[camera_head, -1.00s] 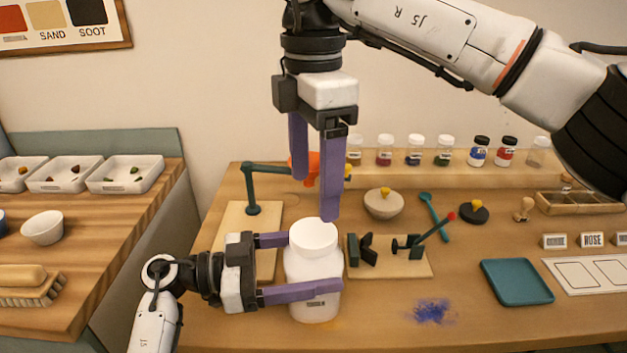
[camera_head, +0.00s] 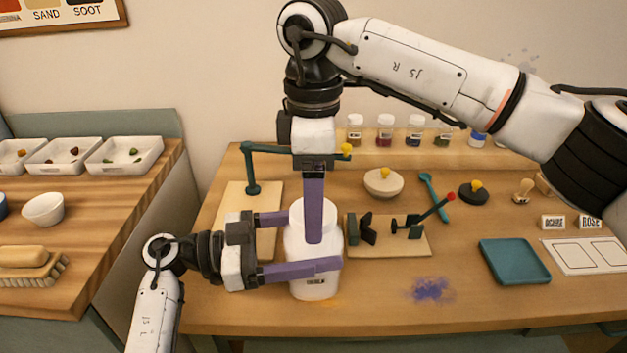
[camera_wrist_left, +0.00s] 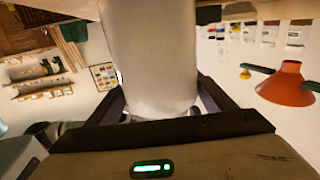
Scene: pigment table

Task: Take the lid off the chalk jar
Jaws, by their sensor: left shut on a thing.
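In the left wrist view the jar (camera_wrist_left: 150,65) fills the middle between the fingers. The white lid (camera_head: 298,212) is at the jar's top, partly hidden by my right gripper. My right gripper (camera_head: 314,235) points straight down over the lid, seen edge-on with one finger showing. I cannot tell whether it touches the lid or how far its jaws are apart.
A wooden clamp stand (camera_head: 395,238) lies close right of the jar. A teal stand (camera_head: 252,165) is behind left. A teal tray (camera_head: 514,262) and blue powder (camera_head: 432,290) are at the right. A bowl (camera_head: 383,183) and several small jars are behind.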

